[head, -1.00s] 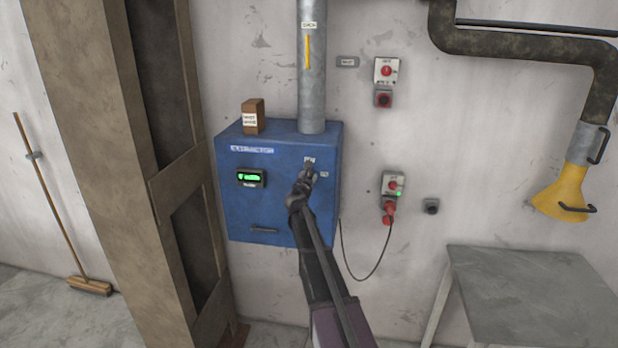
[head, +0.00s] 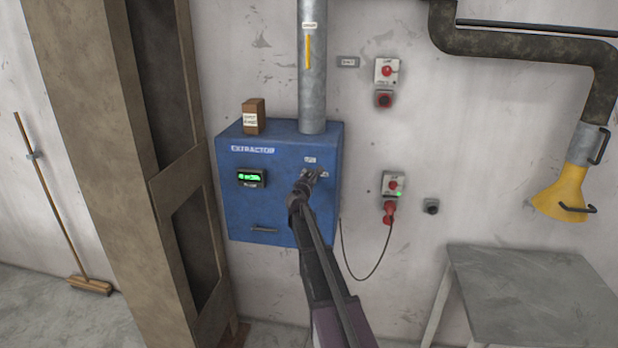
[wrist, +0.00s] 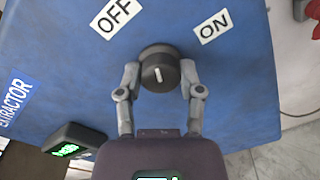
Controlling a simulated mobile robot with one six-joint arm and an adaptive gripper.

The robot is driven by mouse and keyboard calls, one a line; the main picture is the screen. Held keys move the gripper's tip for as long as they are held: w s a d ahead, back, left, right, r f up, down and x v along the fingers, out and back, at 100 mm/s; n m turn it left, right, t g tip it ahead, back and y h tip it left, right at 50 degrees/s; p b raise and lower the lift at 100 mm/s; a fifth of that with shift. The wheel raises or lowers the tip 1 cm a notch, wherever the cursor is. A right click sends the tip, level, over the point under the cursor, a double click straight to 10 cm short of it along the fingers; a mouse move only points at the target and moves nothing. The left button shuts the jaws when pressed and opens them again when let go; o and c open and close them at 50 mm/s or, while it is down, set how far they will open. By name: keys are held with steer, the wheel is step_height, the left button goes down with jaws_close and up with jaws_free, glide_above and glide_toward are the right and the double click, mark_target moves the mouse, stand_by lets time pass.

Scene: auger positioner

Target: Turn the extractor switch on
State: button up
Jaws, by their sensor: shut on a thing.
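The extractor is a blue wall box (head: 270,205) with its name label at the upper left. Its switch is a round dark knob (wrist: 158,56) with a white mark, seen in the wrist view. The OFF label (wrist: 116,17) is above and left of the knob, and the ON label (wrist: 212,26) above and right. In that view the white mark runs nearly upright, between the labels' directions. My gripper (wrist: 160,74) is shut on the knob, one finger on each side. In the head view my gripper (head: 313,175) hides the knob.
A green-lit display (head: 251,178) is left of the switch. A small brown box (head: 253,117) and a grey duct (head: 312,90) stand on top. Right are a red-plugged socket (head: 390,205) with a hanging cable and a grey table (head: 530,280).

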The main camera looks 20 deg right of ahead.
steer(key=m, duration=0.6)
steer(key=shift+w+d, duration=0.1)
steer(key=m, duration=0.6)
steer(key=shift+y, duration=0.3)
steer(key=shift+m, duration=0.3)
steer(key=o, duration=1.1)
